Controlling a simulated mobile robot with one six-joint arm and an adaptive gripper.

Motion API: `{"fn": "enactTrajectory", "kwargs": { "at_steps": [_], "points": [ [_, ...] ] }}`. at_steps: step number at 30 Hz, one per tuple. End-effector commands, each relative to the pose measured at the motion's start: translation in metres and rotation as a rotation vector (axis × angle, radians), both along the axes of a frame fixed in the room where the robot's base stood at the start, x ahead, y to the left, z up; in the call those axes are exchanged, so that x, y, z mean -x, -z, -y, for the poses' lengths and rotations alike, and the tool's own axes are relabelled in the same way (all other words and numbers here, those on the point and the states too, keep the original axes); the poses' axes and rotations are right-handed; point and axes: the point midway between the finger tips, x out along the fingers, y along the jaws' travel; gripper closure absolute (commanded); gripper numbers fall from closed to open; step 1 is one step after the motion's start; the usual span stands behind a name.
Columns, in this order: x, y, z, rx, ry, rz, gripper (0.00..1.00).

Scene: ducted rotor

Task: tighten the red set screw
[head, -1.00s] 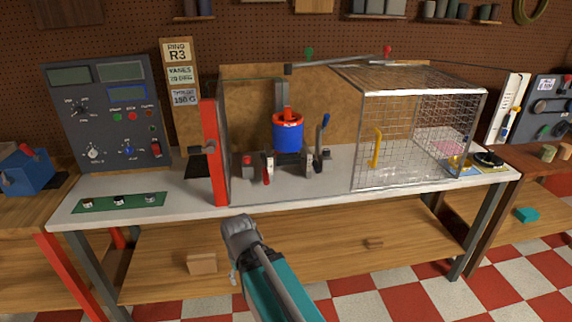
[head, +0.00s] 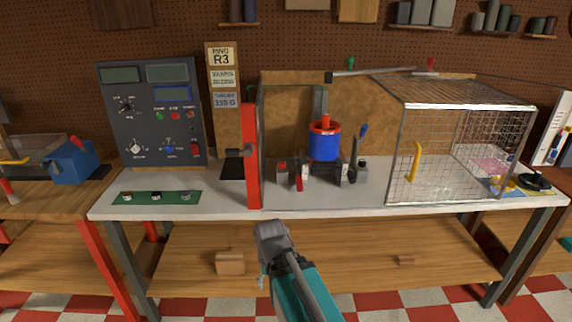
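A blue ducted rotor (head: 323,146) with a red rim stands on the bench, right of a red upright post (head: 251,157). A red part (head: 326,121) sticks up from its top. I cannot tell which red part, if any, is the set screw. My gripper (head: 268,238) is in front of the bench, below its front edge and apart from the rotor. Its fingers are too small and turned away to show whether they are open.
A wire cage (head: 455,140) with a yellow handle (head: 413,162) stands right of the rotor. A control panel (head: 151,112) and a green strip with several small parts (head: 160,197) are at left. The bench front (head: 330,199) is mostly clear.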

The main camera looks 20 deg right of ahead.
Motion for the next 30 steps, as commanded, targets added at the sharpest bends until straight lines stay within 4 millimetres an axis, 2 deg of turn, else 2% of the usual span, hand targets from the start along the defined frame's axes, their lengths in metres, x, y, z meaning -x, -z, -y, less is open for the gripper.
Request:
{"fn": "enactTrajectory", "kwargs": {
  "at_steps": [24, 25, 27, 30],
  "points": [
    [0.0000, 0.0000, 0.0000, 0.000, 0.000, 0.000, 0.27],
    [0.0000, 0.0000, 0.0000, 0.000, 0.000, 0.000, 0.28],
    [0.0000, 0.0000, 0.0000, 0.000, 0.000, 0.000, 0.41],
    [0.0000, 0.0000, 0.0000, 0.000, 0.000, 0.000, 0.43]
  ]
}}
